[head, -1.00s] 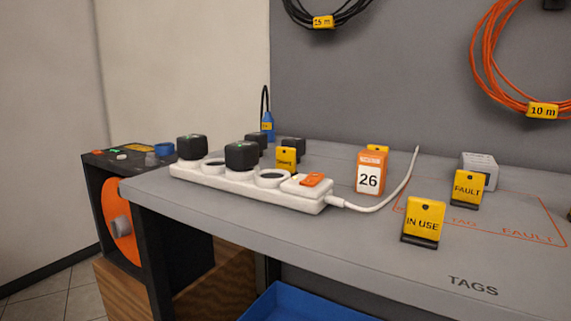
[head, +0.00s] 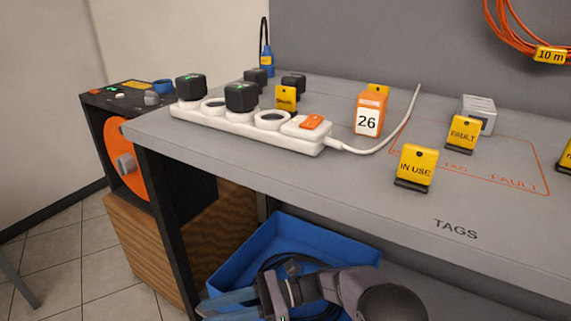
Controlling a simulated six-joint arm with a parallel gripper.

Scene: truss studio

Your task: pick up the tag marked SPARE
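Several yellow tags stand on the grey bench in the head view. One tag (head: 286,98) behind the power strip has small lettering that I cannot read surely. A further tag (head: 566,154) is cut off at the right edge. I cannot make out SPARE for certain on any. My gripper (head: 205,304) is low at the bottom, over the blue bin and away from the tags; its finger gap is unclear.
A white power strip (head: 252,130) with black plugs lies along the bench, its cable running right. The block marked 26 (head: 369,113) stands beside the cable. A grey box (head: 479,110) stands behind the FAULT tag. The blue bin (head: 290,225) sits below the bench edge (head: 300,190).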

